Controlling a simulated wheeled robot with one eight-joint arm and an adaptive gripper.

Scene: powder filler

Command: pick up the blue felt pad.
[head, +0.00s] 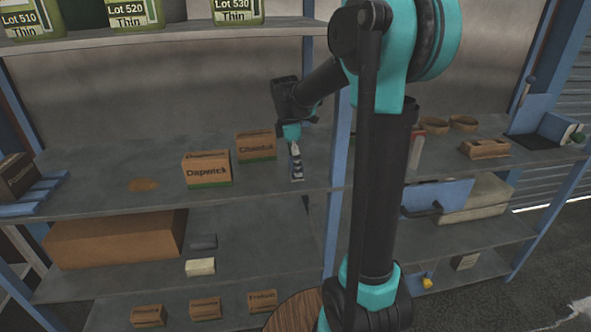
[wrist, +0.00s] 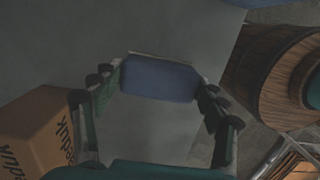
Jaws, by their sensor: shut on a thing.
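The blue felt pad (wrist: 160,79) is a flat, rounded rectangle at the centre of the wrist view. My gripper (wrist: 158,84) has one finger at each side edge of the pad and is shut on it. In the head view my gripper (head: 296,166) points down at the grey middle shelf, right of the cardboard boxes. The pad is too small there to make out clearly. I cannot tell whether it touches the shelf or is just above it.
The Dapwick box (head: 207,169) stands left of my gripper, and it also shows in the wrist view (wrist: 38,133). Another box (head: 256,146) is behind. A blue shelf post (head: 341,150) stands close on the right. A round wooden top (head: 294,312) is below.

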